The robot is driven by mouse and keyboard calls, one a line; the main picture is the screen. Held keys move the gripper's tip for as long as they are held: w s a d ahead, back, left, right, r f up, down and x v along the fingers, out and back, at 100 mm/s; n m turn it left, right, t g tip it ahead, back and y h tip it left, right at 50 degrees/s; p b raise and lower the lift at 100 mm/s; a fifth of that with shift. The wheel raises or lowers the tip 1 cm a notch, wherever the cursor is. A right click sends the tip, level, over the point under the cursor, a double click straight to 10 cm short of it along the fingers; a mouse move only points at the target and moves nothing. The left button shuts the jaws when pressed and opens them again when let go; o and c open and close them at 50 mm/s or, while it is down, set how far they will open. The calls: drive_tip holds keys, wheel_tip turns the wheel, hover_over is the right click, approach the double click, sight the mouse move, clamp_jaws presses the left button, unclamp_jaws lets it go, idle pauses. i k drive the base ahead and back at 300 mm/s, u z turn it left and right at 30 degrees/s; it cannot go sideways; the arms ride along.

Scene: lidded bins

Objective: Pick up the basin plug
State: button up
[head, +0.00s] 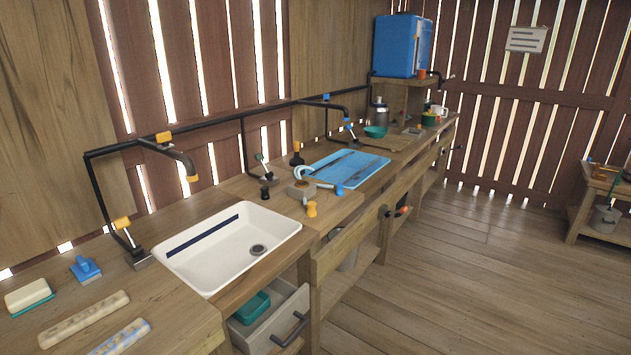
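A white rectangular basin (225,262) is set into the wooden counter at the centre left, with a dark blue stripe on its inner back wall. A round dark grey fitting (258,250) sits on the basin floor; I cannot tell whether it is the bare drain or the basin plug in it. A small black knob-like piece (265,192) stands on the counter behind the basin's far end, and a small yellow-orange piece (311,209) stands at the counter's front edge; I cannot tell if either is the plug. My gripper is not in view.
Black pipes with a yellow-tipped spout (187,168) rise behind the basin. An open drawer (277,321) holding a teal container juts out below it.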

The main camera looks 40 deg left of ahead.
sight(266, 195)
drive_tip(key=i, duration=1.85)
drive_tip(key=u, duration=0.65)
drive_tip(key=i, duration=1.05)
drive_tip(key=u, duration=1.65)
drive_tip(key=i, duration=0.85)
drive_tip(key=u, duration=0.7)
